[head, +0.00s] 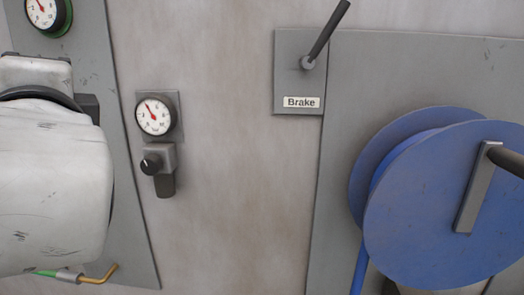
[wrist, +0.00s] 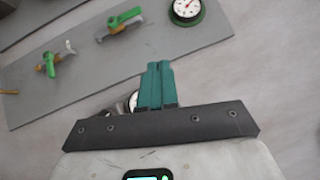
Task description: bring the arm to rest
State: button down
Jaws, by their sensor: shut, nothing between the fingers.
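My gripper (wrist: 159,68) shows in the wrist view, with its two teal fingers side by side and touching. It is shut and empty. The fingers point up the picture towards a grey panel (wrist: 95,75) and overlap its lower edge. A white gauge (wrist: 132,101) is partly hidden behind the fingers and the dark bar of my gripper. The fingers do not show in the head view. A large scuffed white part at the left there looks like my own arm, and it hides part of the panel behind it.
In the head view, a gauge (head: 155,115) sits above a black knob (head: 151,163) on the pale wall. A brake lever (head: 325,35) and a blue reel (head: 435,215) with a crank are at the right. The wrist view shows valves (wrist: 119,23) and a green-rimmed gauge (wrist: 187,10).

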jog(key=w+d+f+n+g+h, duration=0.1)
jog(key=w+d+f+n+h, duration=0.25)
jog(key=d+f, duration=0.9)
jog(key=w+d+f+n+g+h, duration=0.25)
jog(key=w+d+f+h, duration=0.2)
jog(key=d+f, duration=0.8)
jog(key=s+d+f+n+g+h, duration=0.1)
jog(key=d+f, duration=0.3)
jog(key=f, duration=0.4)
jog(key=s+d+f+n+g+h, duration=0.1)
jog(key=d+f, duration=0.3)
jog(key=f, duration=0.4)
jog(key=s+d+f+n+g+h, duration=0.2)
jog(key=s+d+f+g+h, duration=0.15)
jog(key=s+d+f, duration=1)
jog(key=s+d+f+g, duration=0.2)
jog(key=s+f, duration=0.2)
jog(key=s, duration=0.5)
jog(key=s+d+f+n+g, duration=0.1)
jog(key=s+d+f+g, duration=0.2)
jog(key=s, duration=0.6)
jog(key=shift+s+d+f+n+g+y, duration=0.2)
jog(key=shift+f+n+g+y, duration=0.15)
jog(key=shift+f, duration=0.2)
